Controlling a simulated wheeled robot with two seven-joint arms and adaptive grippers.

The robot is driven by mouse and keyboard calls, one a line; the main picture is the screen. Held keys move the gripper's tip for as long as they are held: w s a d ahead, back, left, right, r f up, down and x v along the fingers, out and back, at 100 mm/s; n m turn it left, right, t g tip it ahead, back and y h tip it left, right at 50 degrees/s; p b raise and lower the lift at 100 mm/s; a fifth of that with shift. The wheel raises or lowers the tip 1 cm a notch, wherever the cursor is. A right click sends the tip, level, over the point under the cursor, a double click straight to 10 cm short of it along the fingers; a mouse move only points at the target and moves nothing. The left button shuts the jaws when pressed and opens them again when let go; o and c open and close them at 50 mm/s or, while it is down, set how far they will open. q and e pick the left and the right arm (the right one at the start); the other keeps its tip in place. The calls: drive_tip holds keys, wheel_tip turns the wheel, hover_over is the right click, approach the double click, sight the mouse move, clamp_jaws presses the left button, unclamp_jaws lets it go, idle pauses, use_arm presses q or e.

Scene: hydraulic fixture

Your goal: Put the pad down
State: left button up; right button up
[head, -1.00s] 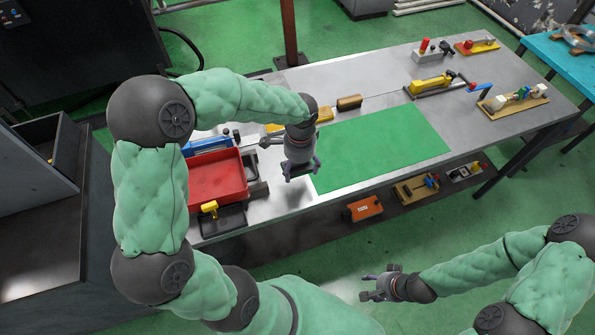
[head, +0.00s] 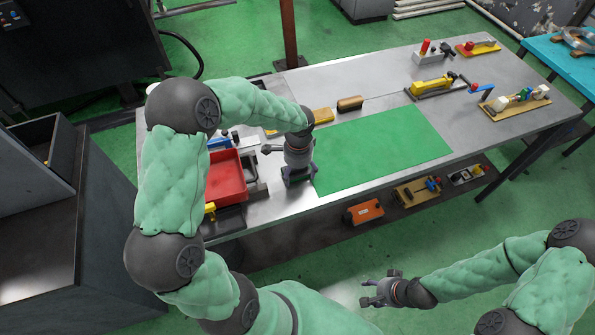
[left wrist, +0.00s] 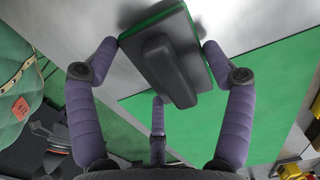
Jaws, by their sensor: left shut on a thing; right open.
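The pad (left wrist: 165,62) is a dark grey block with a raised ridge and a green edge, seen in the left wrist view. My left gripper (left wrist: 160,48) is shut on it, with fingers on both sides. In the head view, my left gripper (head: 299,170) holds the pad low at the metal tabletop, just left of the green mat (head: 385,150). I cannot tell whether the pad touches the table. My right gripper (head: 378,292) is open and empty, in front of the table and away from it.
A red tray (head: 226,178) stands left of my left gripper. A brown block (head: 349,104) and a yellow piece (head: 322,115) lie behind it. Several clamp-like fixtures stand at the table's right, including a yellow one (head: 433,84). The green mat is bare.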

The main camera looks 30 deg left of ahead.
sight(298, 173)
use_arm(q)
drive_tip(key=shift+f, duration=0.4)
drive_tip(key=shift+f+b, duration=0.1)
drive_tip(key=shift+b, duration=0.2)
drive_tip(key=o, duration=1.1)
wheel_tip(298, 173, up, 13)
drive_tip(key=p, duration=0.3)
drive_tip(key=shift+d, duration=0.15)
